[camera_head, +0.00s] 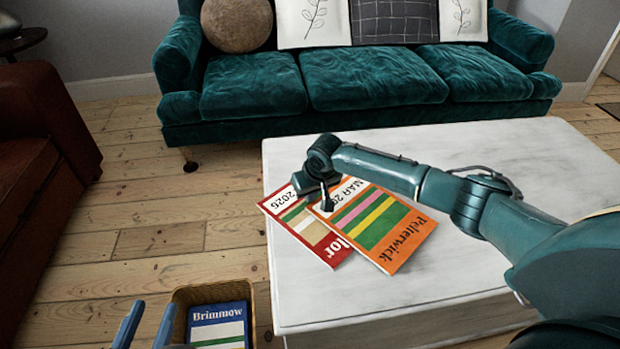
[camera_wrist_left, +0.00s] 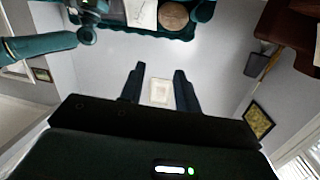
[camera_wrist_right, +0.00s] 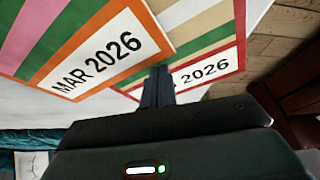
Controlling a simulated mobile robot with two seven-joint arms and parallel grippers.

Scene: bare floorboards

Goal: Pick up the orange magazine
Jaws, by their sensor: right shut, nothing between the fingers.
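The orange magazine (camera_head: 378,222), with green, yellow and pink stripes, lies on the white table (camera_head: 300,300) and partly overlaps a red magazine (camera_head: 322,246). In the right wrist view the orange magazine (camera_wrist_right: 88,50) shows its "MAR 2026" end. My right gripper (camera_head: 327,204) is shut and empty, over the dated end of the orange magazine, beside the red one. In the right wrist view its fingertips (camera_wrist_right: 158,74) are together near the orange magazine's edge. Contact cannot be told. My left gripper (camera_head: 142,322) is open and empty, low at the left, off the table.
A wicker basket (camera_head: 181,294) holding a blue magazine (camera_head: 217,325) stands at the table's left, close to my left gripper. A teal sofa (camera_head: 370,80) stands behind the table. A reddish-brown armchair (camera_head: 45,140) is at the far left. The table's right part is clear beyond my arm.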

